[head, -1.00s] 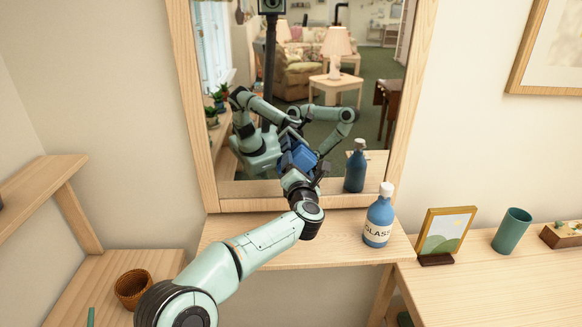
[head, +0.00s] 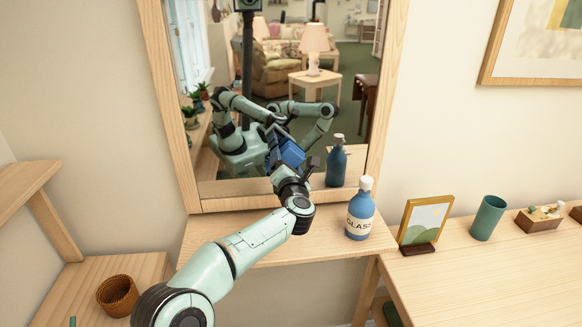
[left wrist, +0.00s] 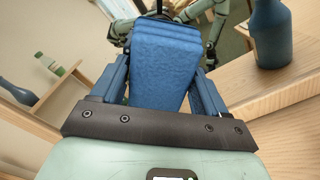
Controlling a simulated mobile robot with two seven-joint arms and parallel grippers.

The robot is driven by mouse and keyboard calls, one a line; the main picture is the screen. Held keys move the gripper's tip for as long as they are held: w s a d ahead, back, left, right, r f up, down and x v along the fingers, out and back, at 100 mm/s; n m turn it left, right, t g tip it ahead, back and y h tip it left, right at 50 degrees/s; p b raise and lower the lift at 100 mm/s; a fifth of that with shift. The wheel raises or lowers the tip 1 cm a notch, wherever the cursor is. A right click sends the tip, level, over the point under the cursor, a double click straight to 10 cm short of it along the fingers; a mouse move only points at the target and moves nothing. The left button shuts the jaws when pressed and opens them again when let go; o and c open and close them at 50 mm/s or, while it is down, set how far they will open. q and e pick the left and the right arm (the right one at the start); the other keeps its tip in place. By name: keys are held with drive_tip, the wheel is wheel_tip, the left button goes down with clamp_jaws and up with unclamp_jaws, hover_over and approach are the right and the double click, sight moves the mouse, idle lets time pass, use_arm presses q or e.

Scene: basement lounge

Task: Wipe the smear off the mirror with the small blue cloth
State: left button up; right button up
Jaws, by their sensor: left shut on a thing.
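The wood-framed mirror (head: 340,100) stands on a wooden shelf against the wall. I cannot make out a smear on the visible glass. My left gripper (head: 289,166) is at the lower part of the mirror, shut on the blue cloth. The cloth (left wrist: 165,65) shows in the left wrist view as a thick folded blue pad between the two fingers. In the head view its blue merges with its reflection, and I cannot tell whether it touches the glass. The gripper hides part of the lower mirror. My right gripper is seen at most as a reflection.
A blue glass-cleaner bottle (head: 360,210) stands on the shelf (head: 250,247) just right of my left gripper. Further right are a picture frame (head: 425,222), a green cup (head: 488,218) and a wooden box (head: 538,219). A woven basket (head: 117,296) sits at lower left.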

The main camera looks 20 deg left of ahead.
sight(262, 159)
use_arm(q)
drive_tip(key=shift+s+a+b, duration=0.25)
drive_tip(key=shift+s+a, duration=0.05)
drive_tip(key=shift+a, duration=0.3)
drive_tip(key=shift+s+a+b, duration=0.2)
drive_tip(key=shift+s+a, duration=0.1)
drive_tip(key=shift+a, duration=0.3)
drive_tip(key=shift+s+a+b, duration=0.55)
drive_tip(key=shift+a, duration=0.3)
drive_tip(key=shift+s+a+b, duration=0.5)
drive_tip(key=shift+a+b, duration=0.05)
drive_tip(key=shift+a, duration=0.25)
drive_tip(key=shift+d, duration=0.1)
drive_tip(key=shift+s+d+f+b, duration=0.15)
drive_tip(key=shift+s+d+b, duration=0.25)
drive_tip(key=shift+s+b, duration=0.25)
drive_tip(key=shift+b+v, duration=1.5)
drive_tip(key=shift+v, duration=0.65)
drive_tip(key=shift+w+d+f, duration=0.1)
drive_tip(key=shift+d+f, duration=0.05)
drive_tip(key=shift+d, duration=0.05)
